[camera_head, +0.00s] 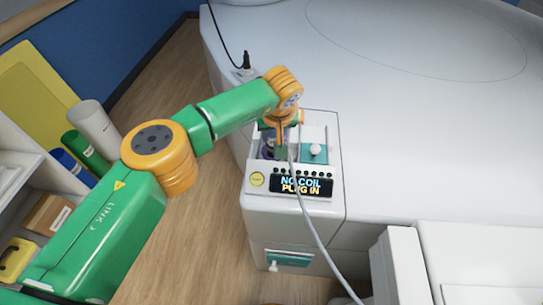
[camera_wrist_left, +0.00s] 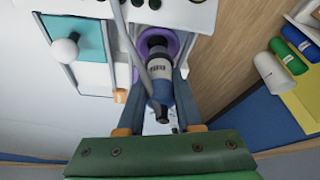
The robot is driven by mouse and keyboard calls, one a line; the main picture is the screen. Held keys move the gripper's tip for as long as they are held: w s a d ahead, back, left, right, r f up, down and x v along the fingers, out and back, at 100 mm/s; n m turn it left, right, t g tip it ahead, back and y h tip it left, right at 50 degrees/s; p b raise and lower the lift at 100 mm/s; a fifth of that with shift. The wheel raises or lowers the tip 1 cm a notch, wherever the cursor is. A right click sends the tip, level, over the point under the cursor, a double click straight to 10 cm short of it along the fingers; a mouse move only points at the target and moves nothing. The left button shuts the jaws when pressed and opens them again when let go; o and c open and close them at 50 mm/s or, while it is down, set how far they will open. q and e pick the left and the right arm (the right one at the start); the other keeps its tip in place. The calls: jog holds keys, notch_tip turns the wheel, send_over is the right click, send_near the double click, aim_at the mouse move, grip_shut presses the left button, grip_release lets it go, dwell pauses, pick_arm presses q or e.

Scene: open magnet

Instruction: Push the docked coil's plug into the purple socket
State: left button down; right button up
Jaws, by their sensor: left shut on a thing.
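My left gripper (camera_wrist_left: 159,90) is shut on a grey and dark-blue plug (camera_wrist_left: 161,80), with one finger on each side of it. The plug's dark front end lies over the purple socket (camera_wrist_left: 174,42), lined up with its ring. I cannot tell how deep it sits. In the head view the left gripper (camera_head: 282,137) hangs over the panel and hides the plug and most of the purple socket (camera_head: 267,151). A pale cable (camera_head: 308,210) runs from there to the lower edge. The display (camera_head: 301,186) reads "NO COIL PLUG IN". My right gripper is not in view.
Beside the purple socket is a teal panel (camera_head: 313,155) with a white knob (camera_head: 315,149). A black cable (camera_head: 226,45) ends on the white housing behind. A shelf with rolls (camera_head: 86,152) stands at the left. The floor (camera_head: 205,210) between is clear.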

aim_at(267, 144)
pick_arm(q)
jog(key=shift+f+b, duration=1.2)
jog(key=shift+f, duration=0.2)
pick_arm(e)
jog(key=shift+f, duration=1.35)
pick_arm(q)
jog(key=shift+f, duration=0.1)
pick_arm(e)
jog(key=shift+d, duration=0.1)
pick_arm(q)
jog(key=shift+w+a+f+b, duration=0.1)
jog(key=shift+a+f+b, duration=0.25)
jog(key=shift+f+b, duration=0.1)
jog(key=shift+a, duration=0.1)
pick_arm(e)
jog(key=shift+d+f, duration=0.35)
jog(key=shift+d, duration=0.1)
pick_arm(q)
jog(key=c, duration=0.8)
grip_release()
jog(key=shift+a+f, duration=0.1)
jog(key=shift+c, duration=0.2)
jog(key=o, duration=0.3)
jog(key=shift+a, duration=0.15)
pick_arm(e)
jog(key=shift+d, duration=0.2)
pick_arm(q)
jog(key=shift+o, duration=0.2)
